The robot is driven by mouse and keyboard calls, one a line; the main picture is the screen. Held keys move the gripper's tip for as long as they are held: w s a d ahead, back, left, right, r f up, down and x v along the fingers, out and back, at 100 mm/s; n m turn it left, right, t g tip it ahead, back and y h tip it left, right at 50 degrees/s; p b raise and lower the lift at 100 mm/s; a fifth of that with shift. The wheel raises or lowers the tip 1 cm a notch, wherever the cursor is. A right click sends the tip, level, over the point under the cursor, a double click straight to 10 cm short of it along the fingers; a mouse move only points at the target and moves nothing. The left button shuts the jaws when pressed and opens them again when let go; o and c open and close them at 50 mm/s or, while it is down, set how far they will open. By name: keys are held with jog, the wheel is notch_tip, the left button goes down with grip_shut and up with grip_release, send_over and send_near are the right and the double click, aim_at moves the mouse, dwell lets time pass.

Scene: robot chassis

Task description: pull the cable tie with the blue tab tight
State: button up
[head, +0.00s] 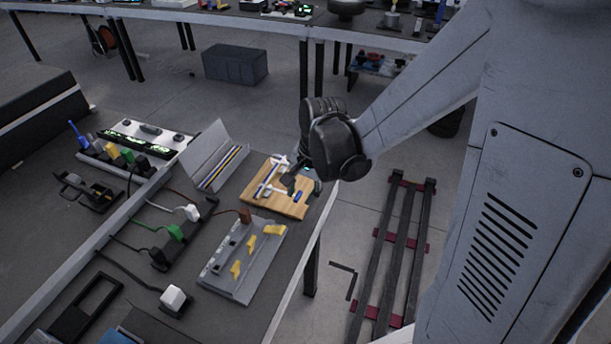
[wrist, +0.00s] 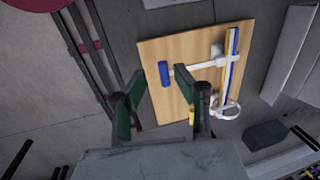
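A wooden board (wrist: 165,45) lies at the table edge, and it also shows in the head view (head: 285,207). A bundle of blue, yellow and white cables (wrist: 233,55) runs along one side of it. A white cable tie strap (wrist: 203,65) reaches from the bundle to a blue tab (wrist: 164,74). The blue tab (head: 298,197) also shows in the head view. A second white loop (wrist: 226,112) is lower on the bundle, with a yellow tab (wrist: 192,117) partly hidden by a finger. My gripper (wrist: 167,85) is open and empty above the board, its fingers either side of the blue tab's line, apart from it.
An open grey box with cables (head: 218,160) stands left of the board. A grey fixture with yellow parts (head: 245,265) lies in front of it. Power strips and plugs (head: 170,245) lie farther left. Floor rails (head: 392,260) are beyond the table's right edge.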

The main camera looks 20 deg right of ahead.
notch_tip(320, 180, up, 11)
jog(key=s+d, duration=0.1)
jog(key=shift+s+d, duration=0.3)
jog(key=shift+d, duration=0.05)
dwell(0.3)
jog(key=s+r+n+t, duration=0.2)
jog(key=s+n, duration=0.2)
jog(key=s, duration=0.2)
jog(key=s+r+n+t+h, duration=0.1)
jog(key=s+r+n+t, duration=0.2)
jog(key=s, duration=0.3)
jog(key=shift+s+r+n+t+h, duration=0.2)
jog(key=shift+r+n+t+h, duration=0.15)
jog(key=shift+n, duration=0.35)
jog(key=shift+f, duration=0.1)
dwell(0.4)
notch_tip(320, 180, down, 21)
jog(key=b, duration=2.1)
